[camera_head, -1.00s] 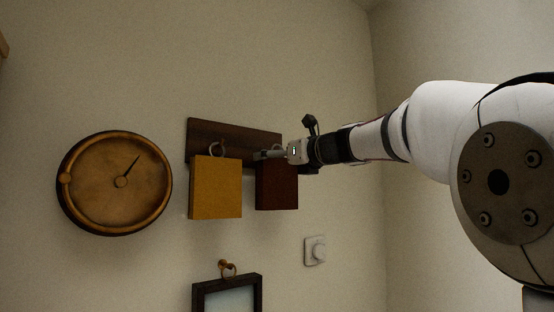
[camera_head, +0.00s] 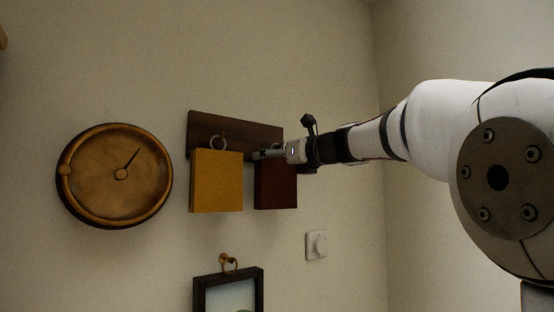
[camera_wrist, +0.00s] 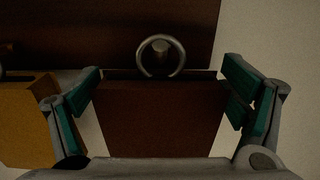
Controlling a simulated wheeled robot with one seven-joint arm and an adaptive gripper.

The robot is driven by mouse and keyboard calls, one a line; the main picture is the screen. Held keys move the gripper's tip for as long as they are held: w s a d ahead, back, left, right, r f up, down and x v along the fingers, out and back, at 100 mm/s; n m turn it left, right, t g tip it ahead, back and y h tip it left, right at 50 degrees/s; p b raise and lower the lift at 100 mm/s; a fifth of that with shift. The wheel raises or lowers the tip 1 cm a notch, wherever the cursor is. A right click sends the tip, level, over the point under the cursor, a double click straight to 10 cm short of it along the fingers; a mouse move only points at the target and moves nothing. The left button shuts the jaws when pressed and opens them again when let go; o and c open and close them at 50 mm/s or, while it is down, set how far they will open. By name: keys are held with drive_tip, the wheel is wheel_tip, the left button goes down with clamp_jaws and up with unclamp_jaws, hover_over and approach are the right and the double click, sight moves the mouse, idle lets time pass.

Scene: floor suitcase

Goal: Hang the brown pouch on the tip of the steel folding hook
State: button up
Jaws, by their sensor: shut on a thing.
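The brown pouch (camera_head: 275,188) hangs upright at the right end of the dark board; in the wrist view its dark red-brown front (camera_wrist: 160,115) fills the middle. My gripper (camera_head: 256,155) is shut on the pouch, its fingers at the left and right sides near the top. A metal ring (camera_wrist: 141,68) stands above the pouch's top edge. The round tip of the hook (camera_wrist: 160,48) shows inside the ring's opening. I cannot tell how deep the hook passes through the ring. In the head view my gripper hides this ring and hook.
A yellow pouch (camera_head: 216,182) hangs by a ring close to the left on the same dark board (camera_head: 232,128). A round brass clock (camera_head: 100,185) is further left. A dark picture frame (camera_head: 257,290) and a white wall dial (camera_head: 316,245) are below.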

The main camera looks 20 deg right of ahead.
drive_tip(key=o, duration=1.5)
drive_tip(key=shift+s, duration=0.1)
drive_tip(key=v, duration=1.2)
drive_tip(key=s+a+f+n+g+h, duration=0.1)
drive_tip(key=s+a+f+n+g, duration=0.25)
drive_tip(key=s+f+n, duration=0.55)
drive_tip(key=s+a+f+n+g, duration=0.35)
drive_tip(key=f+n, duration=0.25)
drive_tip(key=f, duration=0.4)
drive_tip(key=s+d+f+n+g+h, duration=0.1)
drive_tip(key=s+f+n+h, duration=0.1)
drive_tip(key=s+f+n, duration=0.3)
drive_tip(key=s+d+f+n+g+h, duration=0.1)
drive_tip(key=s+f+n+h, duration=0.1)
drive_tip(key=s+f+n, duration=0.4)
drive_tip(key=s+d+f+n+g+h, duration=0.1)
drive_tip(key=s+f+n+g, duration=0.1)
drive_tip(key=s+f+n, duration=0.3)
drive_tip(key=shift+s+d+f+h, duration=0.15)
drive_tip(key=shift+s+f, duration=0.15)
drive_tip(key=shift+f, duration=0.4)
drive_tip(key=shift+s+a+f+h, duration=0.1)
drive_tip(key=shift+s+f, duration=0.15)
drive_tip(key=shift+f, duration=0.45)
drive_tip(key=shift+s+d+f+h, duration=0.15)
drive_tip(key=shift+s+f, duration=0.15)
drive_tip(key=shift+f, duration=0.45)
